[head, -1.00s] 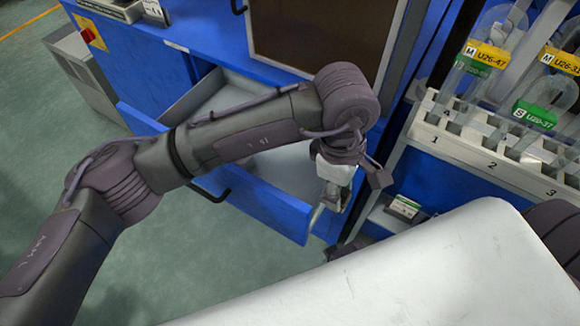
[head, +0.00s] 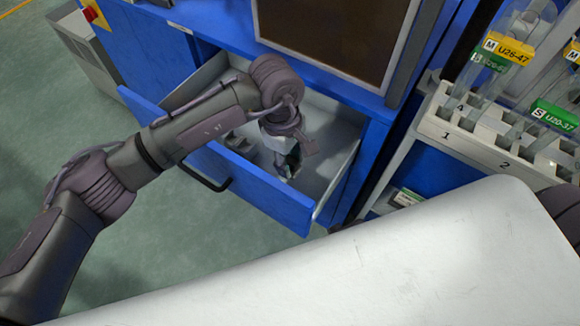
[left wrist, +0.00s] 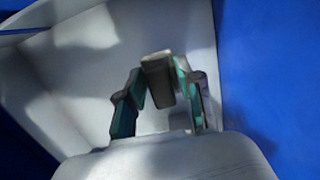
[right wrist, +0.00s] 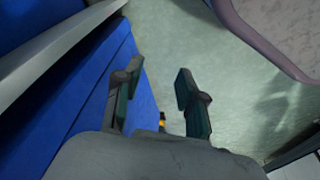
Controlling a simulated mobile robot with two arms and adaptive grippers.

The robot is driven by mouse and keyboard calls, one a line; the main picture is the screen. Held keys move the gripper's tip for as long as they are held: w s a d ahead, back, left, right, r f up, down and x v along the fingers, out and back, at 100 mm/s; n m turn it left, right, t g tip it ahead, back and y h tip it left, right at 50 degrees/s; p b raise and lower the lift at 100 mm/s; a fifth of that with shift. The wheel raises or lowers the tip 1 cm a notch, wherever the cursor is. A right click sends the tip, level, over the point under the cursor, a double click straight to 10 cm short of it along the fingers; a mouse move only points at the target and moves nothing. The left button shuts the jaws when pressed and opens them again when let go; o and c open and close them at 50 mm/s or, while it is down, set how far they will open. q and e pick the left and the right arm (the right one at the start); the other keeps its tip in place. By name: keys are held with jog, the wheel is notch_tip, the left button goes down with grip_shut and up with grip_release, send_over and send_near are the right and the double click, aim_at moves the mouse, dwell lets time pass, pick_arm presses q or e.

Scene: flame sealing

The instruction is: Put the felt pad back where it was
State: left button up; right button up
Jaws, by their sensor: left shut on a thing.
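The felt pad (left wrist: 158,82) appears as a small grey-brown block between the fingers of my left gripper in the left wrist view. My left gripper (head: 290,165) is shut on it and reaches down into the open blue drawer (head: 235,170). In the head view the pad is hidden by the gripper. The pale drawer interior (left wrist: 85,80) lies beneath the fingers. I cannot tell whether the pad touches the drawer floor. My right gripper (right wrist: 160,100) is open and empty, over the green floor beside a blue cabinet side.
A small grey item (head: 240,142) is in the drawer's left part. A white rack (head: 480,145) with labelled tubes stands at the right. A white surface (head: 380,265) fills the front. The drawer's front panel and side walls bound the left gripper.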

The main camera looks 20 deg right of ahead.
pick_arm(q)
notch_tip(320, 180, down, 4)
jog(key=shift+r, duration=0.2)
jog(key=o, duration=1)
pick_arm(e)
jog(key=shift+s+r, duration=0.1)
jog(key=shift+r, duration=0.3)
pick_arm(q)
jog(key=r, duration=0.7)
jog(key=w+r, duration=0.1)
jog(key=r, duration=0.2)
jog(key=shift+a+r+p, duration=0.3)
jog(key=shift+a+r, duration=0.05)
jog(key=shift+a, duration=0.05)
jog(key=shift+r, duration=0.6)
pick_arm(e)
jog(key=shift+s+d+f, duration=0.1)
jog(key=shift+s+f, duration=0.05)
jog(key=shift+f, duration=0.5)
jog(key=shift+s+f, duration=0.1)
jog(key=shift+f, duration=0.5)
